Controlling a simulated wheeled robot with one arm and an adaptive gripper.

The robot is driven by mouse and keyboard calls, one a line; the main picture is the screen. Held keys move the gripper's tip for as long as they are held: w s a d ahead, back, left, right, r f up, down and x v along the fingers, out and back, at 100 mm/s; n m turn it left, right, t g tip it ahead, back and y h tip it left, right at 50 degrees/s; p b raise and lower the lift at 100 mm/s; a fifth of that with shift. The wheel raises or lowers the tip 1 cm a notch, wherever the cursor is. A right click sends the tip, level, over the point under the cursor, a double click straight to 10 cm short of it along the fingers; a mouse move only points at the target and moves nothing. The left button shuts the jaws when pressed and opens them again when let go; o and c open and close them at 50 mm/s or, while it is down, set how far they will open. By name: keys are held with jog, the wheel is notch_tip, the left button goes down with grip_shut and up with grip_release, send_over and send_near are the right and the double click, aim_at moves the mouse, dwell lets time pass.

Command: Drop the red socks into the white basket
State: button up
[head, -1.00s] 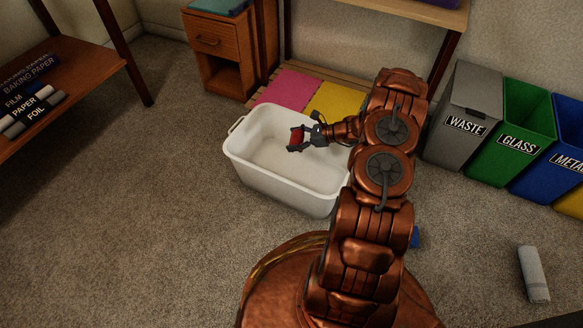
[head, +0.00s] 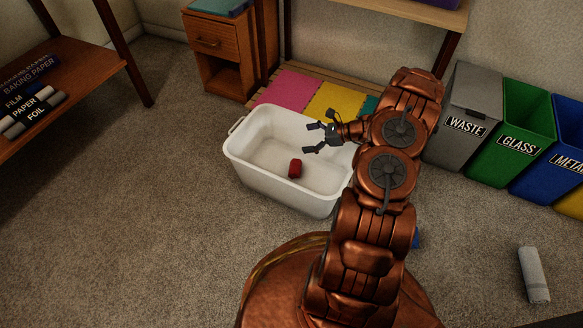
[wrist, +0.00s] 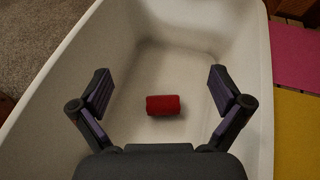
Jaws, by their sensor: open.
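The red socks (head: 295,168), a small rolled bundle, lie on the floor of the white basket (head: 258,184). In the wrist view the red socks (wrist: 163,105) lie below and between my fingers, apart from them. The white basket (wrist: 62,75) fills most of that view. My gripper (head: 312,138) is open and empty above the basket, near its far right side. In the wrist view my gripper (wrist: 160,90) shows its two fingers spread wide.
Grey, green and blue bins (head: 465,115) stand at the right. A wooden drawer cabinet (head: 220,60) and pink and yellow mats (head: 292,90) are behind the basket. A shelf with rolls (head: 85,85) is at the left. A grey roll (head: 533,275) lies on the carpet.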

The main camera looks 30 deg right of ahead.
jog(key=v, duration=0.7)
jog(key=shift+r, duration=0.1)
jog(key=a+r+n+g+p, duration=0.25)
jog(key=a+r+p, duration=0.3)
jog(key=r, duration=0.45)
jog(key=a+r+n+g+y+p, duration=0.15)
jog(key=a+r+n+p, duration=0.25)
jog(key=a+r, duration=0.4)
jog(key=a+r+n+g+h+p, duration=0.15)
jog(key=a+r+n+p, duration=0.35)
jog(key=r, duration=0.6)
jog(key=s+a+r+n+g+h+p, duration=0.1)
jog(key=s+a+r+n+g+p, duration=0.1)
jog(key=s+a+r+p, duration=0.35)
jog(key=s+a+r+n+g+h+p, duration=0.1)
jog(key=s+a+r+n+g+p, duration=0.15)
jog(key=r, duration=0.55)
jog(key=s+a+r+n+g+p, duration=0.1)
jog(key=s+a+r+p, duration=0.2)
jog(key=a+r, duration=0.25)
jog(key=s+r+n+h+p, duration=0.8)
jog(key=s+r+p, duration=1)
jog(key=r, duration=0.5)
jog(key=shift+s+d+n, duration=0.25)
jog(key=shift+s+n, duration=0.45)
jog(key=shift+s, duration=0.45)
